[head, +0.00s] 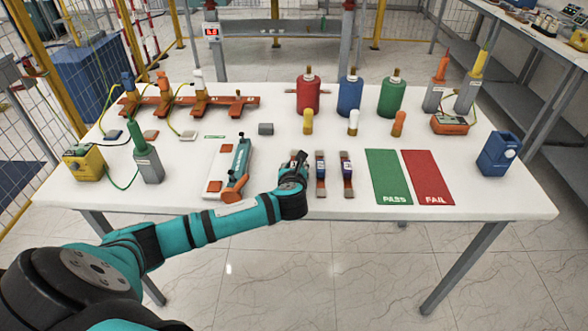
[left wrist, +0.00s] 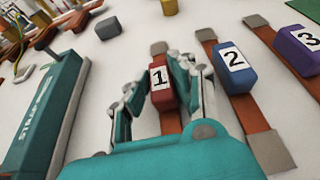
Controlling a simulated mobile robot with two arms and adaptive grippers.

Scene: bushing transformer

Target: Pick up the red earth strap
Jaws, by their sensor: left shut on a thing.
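The red earth strap, a copper-brown strip with a red block marked 1 (left wrist: 160,98), shows in the left wrist view between the fingers of my left gripper (left wrist: 165,82). The gripper is shut on that red block. The strip's grey far end and brown lower part stick out past the fingers. In the head view my left gripper (head: 296,165) reaches the table's front middle and hides most of this strap. I cannot tell whether the strap is clear of the table. My right gripper is not in view.
Just right lie a strap with a blue block marked 2 (left wrist: 235,68) and one with a purple-blue block marked 3 (left wrist: 298,45). A teal strap tester (head: 236,166) lies left. Green PASS (head: 386,172) and red FAIL (head: 425,172) mats lie right.

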